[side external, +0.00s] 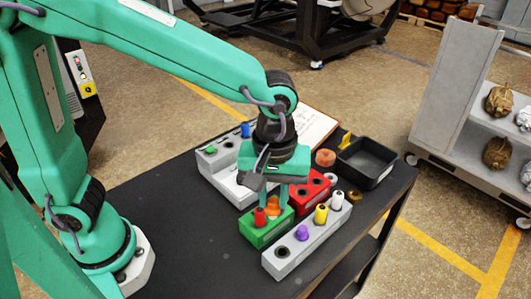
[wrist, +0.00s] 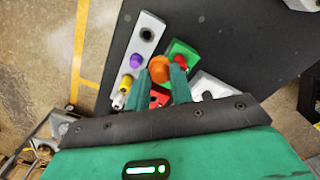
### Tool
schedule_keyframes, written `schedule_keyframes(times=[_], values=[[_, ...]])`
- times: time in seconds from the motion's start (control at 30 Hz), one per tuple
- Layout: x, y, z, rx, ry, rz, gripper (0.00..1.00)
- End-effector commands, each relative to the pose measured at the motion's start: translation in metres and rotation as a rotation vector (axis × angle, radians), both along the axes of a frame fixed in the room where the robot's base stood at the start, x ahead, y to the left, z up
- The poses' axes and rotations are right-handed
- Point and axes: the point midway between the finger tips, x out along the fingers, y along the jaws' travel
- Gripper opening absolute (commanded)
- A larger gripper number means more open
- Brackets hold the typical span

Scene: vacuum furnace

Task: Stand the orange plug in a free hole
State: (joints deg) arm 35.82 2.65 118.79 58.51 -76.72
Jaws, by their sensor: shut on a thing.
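My gripper (side external: 273,205) is shut on the orange plug (side external: 274,203). The wrist view shows the plug (wrist: 159,68) between the two fingers. It is over or beside the green block (side external: 256,238), behind the red plug (side external: 260,217) standing in that block; whether it touches the block or enters a hole is hidden. The grey block (side external: 270,264) has an empty hole (side external: 283,252) at its near end, and holds purple (side external: 302,232), yellow (side external: 321,213) and white (side external: 338,200) plugs. The red block (side external: 318,197) shows dark holes, partly hidden by my gripper.
A pale block (side external: 228,184) behind my gripper holds a green plug (side external: 210,150) and a blue plug (side external: 245,129). A black tray (side external: 372,173) and an orange round piece (side external: 325,157) lie at the back right. The near left of the dark table (side external: 190,240) is clear.

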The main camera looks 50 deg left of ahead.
Motion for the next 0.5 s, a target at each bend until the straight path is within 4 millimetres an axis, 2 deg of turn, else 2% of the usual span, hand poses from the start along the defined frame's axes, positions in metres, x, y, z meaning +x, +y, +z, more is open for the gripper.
schedule_keyframes(times=[0.2, 0.5], values=[[0.036, 0.04, 0.0, 0.0, 0.0, 0.129, 0.01], [0.074, 0.102, 0.0, 0.001, 0.001, 0.296, 0.01]])
